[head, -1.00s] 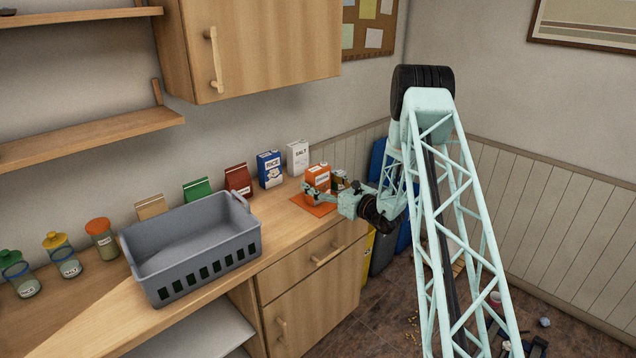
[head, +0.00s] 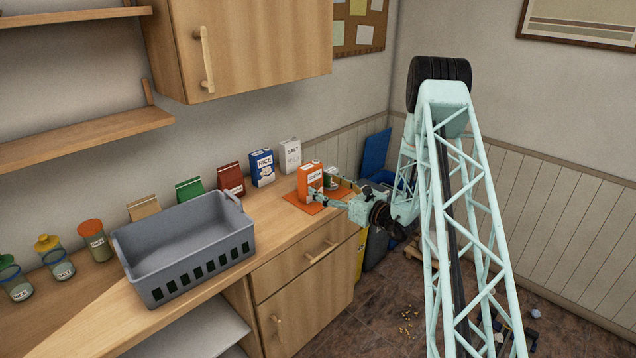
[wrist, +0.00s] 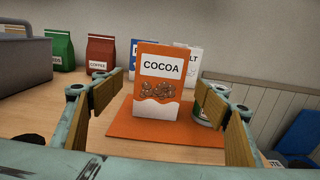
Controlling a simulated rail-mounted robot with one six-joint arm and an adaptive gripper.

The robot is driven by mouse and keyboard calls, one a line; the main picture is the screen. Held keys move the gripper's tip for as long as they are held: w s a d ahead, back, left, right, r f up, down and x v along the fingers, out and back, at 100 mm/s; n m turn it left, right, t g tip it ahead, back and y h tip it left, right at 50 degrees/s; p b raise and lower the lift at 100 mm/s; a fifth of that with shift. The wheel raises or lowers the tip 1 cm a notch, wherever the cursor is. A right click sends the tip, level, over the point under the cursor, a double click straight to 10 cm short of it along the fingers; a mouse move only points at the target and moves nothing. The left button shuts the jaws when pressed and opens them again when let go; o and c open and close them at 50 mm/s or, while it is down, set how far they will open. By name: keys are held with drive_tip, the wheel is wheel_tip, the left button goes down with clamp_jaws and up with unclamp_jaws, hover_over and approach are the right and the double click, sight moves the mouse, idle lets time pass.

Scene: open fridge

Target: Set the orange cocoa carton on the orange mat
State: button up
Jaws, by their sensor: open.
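The orange cocoa carton (head: 309,183) stands upright on the orange mat (head: 297,203) near the right end of the counter. In the wrist view the carton (wrist: 160,85) faces me with its COCOA label, and the mat (wrist: 150,149) shows in front of it and on both sides. My gripper (head: 330,197) is in front of the carton. In the wrist view my gripper (wrist: 174,107) is open, its fingers apart on either side, with clear gaps to the carton. A green-and-white can (wrist: 210,104) stands just right of the carton, partly behind the right finger.
A grey basket (head: 190,250) stands on the counter to the left. The counter's front strip beside the mat is clear.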

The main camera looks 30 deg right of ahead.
drive_tip(key=shift+v, duration=1.9)
